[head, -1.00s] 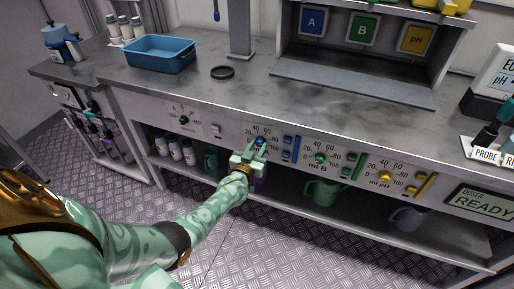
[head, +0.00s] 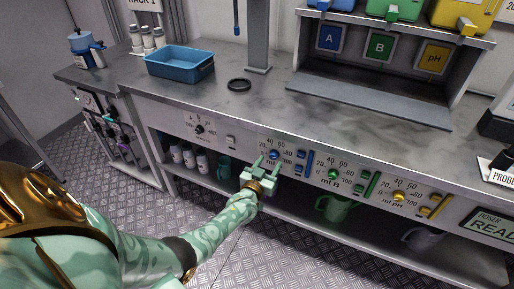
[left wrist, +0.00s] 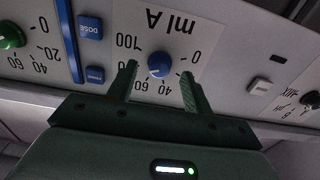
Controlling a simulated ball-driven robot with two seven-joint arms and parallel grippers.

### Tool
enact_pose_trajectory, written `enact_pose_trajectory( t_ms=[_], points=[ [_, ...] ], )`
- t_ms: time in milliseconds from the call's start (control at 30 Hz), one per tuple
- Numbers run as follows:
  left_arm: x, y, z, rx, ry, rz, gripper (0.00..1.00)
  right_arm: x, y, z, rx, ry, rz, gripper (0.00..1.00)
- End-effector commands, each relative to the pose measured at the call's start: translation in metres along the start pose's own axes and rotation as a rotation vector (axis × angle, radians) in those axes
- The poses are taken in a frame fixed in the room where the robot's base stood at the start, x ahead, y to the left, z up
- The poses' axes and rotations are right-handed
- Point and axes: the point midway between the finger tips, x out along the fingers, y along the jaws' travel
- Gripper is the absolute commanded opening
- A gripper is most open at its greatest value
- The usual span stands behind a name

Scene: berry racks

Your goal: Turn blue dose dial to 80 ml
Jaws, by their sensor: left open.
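The blue dose dial (head: 274,154) is on the front panel, in a scale with numbers up to 100 labelled ml A. In the left wrist view the blue knob (left wrist: 160,65) appears upside down, between my open fingertips in the picture. Its pointer mark is too small to read with certainty. My left gripper (head: 265,164) is open and empty, just below and left of the dial in the head view. Its two fingers also show in the left wrist view (left wrist: 159,72). The knob looks free of both fingers. My right gripper is not in view.
Blue dose buttons (head: 301,161) sit right of the dial. A green dial (head: 333,174) and a yellow dial (head: 398,196) are further right. A switch (head: 231,140) is to the left. The counter (head: 330,105) overhangs the panel; jugs stand on the shelf below.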

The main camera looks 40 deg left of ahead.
Motion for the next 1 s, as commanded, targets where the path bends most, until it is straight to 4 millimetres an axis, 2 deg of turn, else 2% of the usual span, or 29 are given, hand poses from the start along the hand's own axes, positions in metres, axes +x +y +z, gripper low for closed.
enact_pose_trajectory(
  t_ms=[33, 300, 500, 700, 1000],
  points=[
    [-0.011, 0.000, -0.007, -0.002, 0.002, 0.000, 0.50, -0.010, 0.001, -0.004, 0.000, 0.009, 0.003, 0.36],
    [-0.086, 0.000, -0.006, -0.002, 0.000, 0.000, 0.50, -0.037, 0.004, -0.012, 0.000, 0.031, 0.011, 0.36],
    [-0.126, 0.000, -0.003, 0.000, 0.000, 0.000, 0.50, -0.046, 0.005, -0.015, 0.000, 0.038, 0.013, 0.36],
    [-0.143, 0.001, -0.001, 0.001, -0.001, 0.001, 0.50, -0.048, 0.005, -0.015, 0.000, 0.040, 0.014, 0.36],
    [-0.143, 0.001, 0.000, 0.000, -0.001, 0.001, 0.50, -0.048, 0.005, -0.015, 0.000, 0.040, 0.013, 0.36]
  ],
)
